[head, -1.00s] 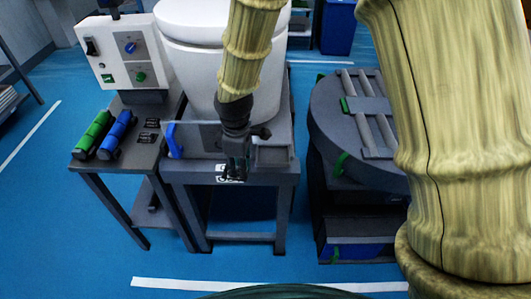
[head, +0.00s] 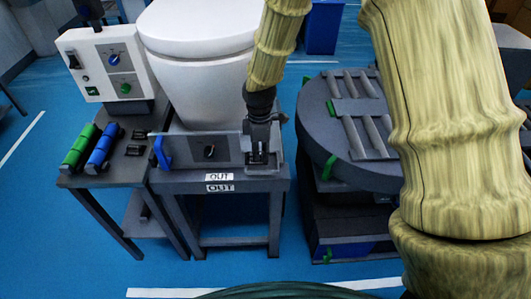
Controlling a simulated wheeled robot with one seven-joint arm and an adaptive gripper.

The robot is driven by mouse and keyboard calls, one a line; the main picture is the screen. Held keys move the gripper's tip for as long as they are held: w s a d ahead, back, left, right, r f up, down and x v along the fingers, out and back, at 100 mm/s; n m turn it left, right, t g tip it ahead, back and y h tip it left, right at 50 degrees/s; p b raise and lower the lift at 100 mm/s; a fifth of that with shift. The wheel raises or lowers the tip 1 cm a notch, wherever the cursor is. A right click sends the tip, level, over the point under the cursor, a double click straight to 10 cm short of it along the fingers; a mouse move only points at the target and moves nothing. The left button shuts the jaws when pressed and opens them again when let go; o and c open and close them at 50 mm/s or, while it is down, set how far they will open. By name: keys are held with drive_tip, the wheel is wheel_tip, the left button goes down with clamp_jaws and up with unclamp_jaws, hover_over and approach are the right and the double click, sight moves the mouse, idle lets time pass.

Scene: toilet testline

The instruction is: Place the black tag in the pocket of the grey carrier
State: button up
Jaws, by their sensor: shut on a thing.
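My gripper (head: 258,153) points down at the right end of the grey carrier's front. It is shut on a small dark thing, which I take to be the black tag; fingers and shadow mostly hide it. The grey carrier (head: 192,187) stands under the white toilet. Its front has an upright grey plate (head: 226,150) with a blue handle at its left end and a small black part on its face. My gripper is at a box-like pocket (head: 276,165) right of the plate. I cannot tell whether the tag is inside it or just above.
A side table (head: 92,180) at left holds green (head: 80,146) and blue (head: 104,147) cylinders, small black pieces (head: 136,142) and a white control box (head: 105,64). A round grey table (head: 318,125) with bars stands at right. Blue floor lies in front.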

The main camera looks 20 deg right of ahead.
drive_tip(key=shift+w+d, duration=0.35)
drive_tip(key=shift+d, duration=0.45)
drive_tip(key=shift+d+f+p, duration=0.15)
drive_tip(key=shift+f+p, duration=0.1)
drive_tip(key=shift+p, duration=0.2)
drive_tip(key=shift+w+f+p, duration=0.1)
drive_tip(key=shift+f+p, duration=0.4)
drive_tip(key=shift+f, duration=1.05)
drive_tip(key=shift+f, duration=0.15)
drive_tip(key=o, duration=0.9)
drive_tip(key=shift+c, duration=0.2)
wheel_tip(320, 180, up, 12)
drive_tip(key=b, duration=0.2)
